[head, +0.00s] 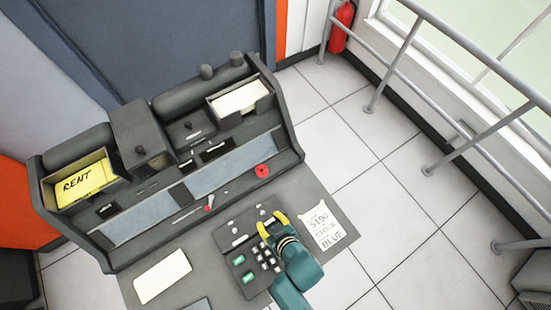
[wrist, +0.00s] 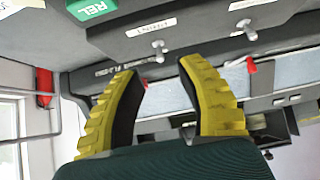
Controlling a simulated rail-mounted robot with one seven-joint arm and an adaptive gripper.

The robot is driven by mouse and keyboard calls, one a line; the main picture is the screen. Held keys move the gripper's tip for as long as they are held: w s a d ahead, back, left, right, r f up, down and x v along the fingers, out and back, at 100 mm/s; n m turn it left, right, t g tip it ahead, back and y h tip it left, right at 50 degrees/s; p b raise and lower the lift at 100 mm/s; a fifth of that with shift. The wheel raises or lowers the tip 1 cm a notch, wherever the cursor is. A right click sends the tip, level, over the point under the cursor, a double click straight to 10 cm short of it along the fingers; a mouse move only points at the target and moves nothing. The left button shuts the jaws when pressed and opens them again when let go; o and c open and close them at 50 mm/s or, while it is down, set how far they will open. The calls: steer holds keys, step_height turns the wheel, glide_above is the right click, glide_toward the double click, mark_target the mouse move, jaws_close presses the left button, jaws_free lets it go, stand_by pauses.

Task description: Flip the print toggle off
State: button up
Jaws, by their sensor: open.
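Two small silver toggle levers stand on the upper panel of the keyboard console. In the wrist view, one toggle (wrist: 158,46) lies just beyond the gap between my fingertips, and another toggle (wrist: 244,27) is to its right. White label strips sit by them; the print is too small to tell surely which is the print toggle. In the head view the console (head: 232,243) shows its panel left of my fingers. My gripper (head: 272,221) is open and empty over the console's upper right part. Its yellow fingers also show in the wrist view (wrist: 157,68), apart from both toggles.
A paper note (head: 327,227) lies right of the console. A blank card (head: 162,275) lies left of it. Behind stand the card machine with a red knob (head: 262,170), a red-tipped lever (head: 209,203) and a yellow RENT card (head: 81,180). The green REL key (wrist: 95,8) is near.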

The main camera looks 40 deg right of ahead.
steer(key=v, duration=0.6)
stand_by(0.3)
